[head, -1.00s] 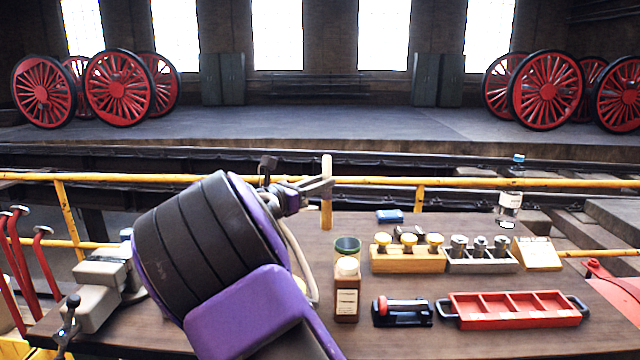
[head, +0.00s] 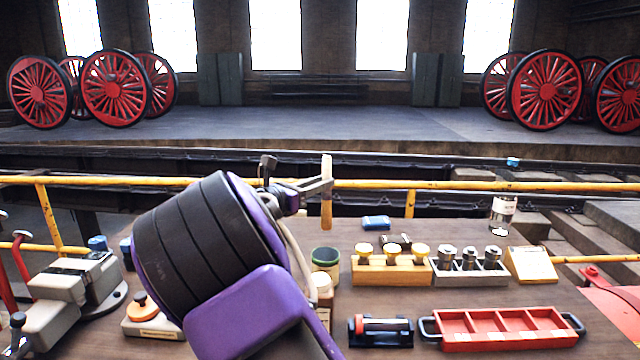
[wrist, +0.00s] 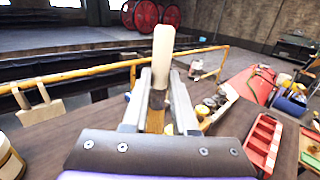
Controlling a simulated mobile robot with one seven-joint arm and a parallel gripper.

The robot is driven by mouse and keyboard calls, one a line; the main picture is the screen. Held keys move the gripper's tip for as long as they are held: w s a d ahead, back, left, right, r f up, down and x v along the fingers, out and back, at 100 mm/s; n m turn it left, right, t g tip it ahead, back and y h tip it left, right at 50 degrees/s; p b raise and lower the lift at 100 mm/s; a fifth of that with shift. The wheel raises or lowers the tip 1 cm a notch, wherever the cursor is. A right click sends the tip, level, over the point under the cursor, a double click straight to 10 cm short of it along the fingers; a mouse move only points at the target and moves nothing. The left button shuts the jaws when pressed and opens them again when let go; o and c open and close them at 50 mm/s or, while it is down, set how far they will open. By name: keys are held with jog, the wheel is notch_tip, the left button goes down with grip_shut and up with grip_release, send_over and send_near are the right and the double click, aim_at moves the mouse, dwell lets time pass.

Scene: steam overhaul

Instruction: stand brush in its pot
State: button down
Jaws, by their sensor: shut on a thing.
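The brush (head: 326,170) is upright in my gripper (head: 318,188), with its pale wooden handle up and its amber bristles down. It also shows in the wrist view (wrist: 162,62) between the two grey fingers (wrist: 155,105), which are shut on it. A pot with a dark green rim (head: 325,256) stands on the bench. In the head view the brush is above and beyond the pot in the picture, apart from it. Part of the pot's lower side is hidden by a bottle and my arm.
A white-capped bottle (head: 323,284) stands in front of the pot, partly behind my arm. To the right are a wooden block with yellow-topped pieces (head: 390,272), a red tray (head: 505,340) and a red roller in a black holder (head: 381,333). A yellow rail (head: 470,184) runs behind the bench.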

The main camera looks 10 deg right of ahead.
jog(key=b, duration=0.5)
send_over(324, 229)
jog(key=a, duration=0.1)
jog(key=shift+f, duration=2.9)
notch_tip(324, 229, down, 7)
jog(key=shift+r, duration=0.15)
jog(key=c, duration=0.6)
grip_release()
jog(key=p+v, duration=0.1)
jog(key=v, duration=1.6)
jog(key=shift+s+a+p, duration=0.15)
jog(key=shift+s+p, duration=0.1)
jog(key=shift+p, duration=0.05)
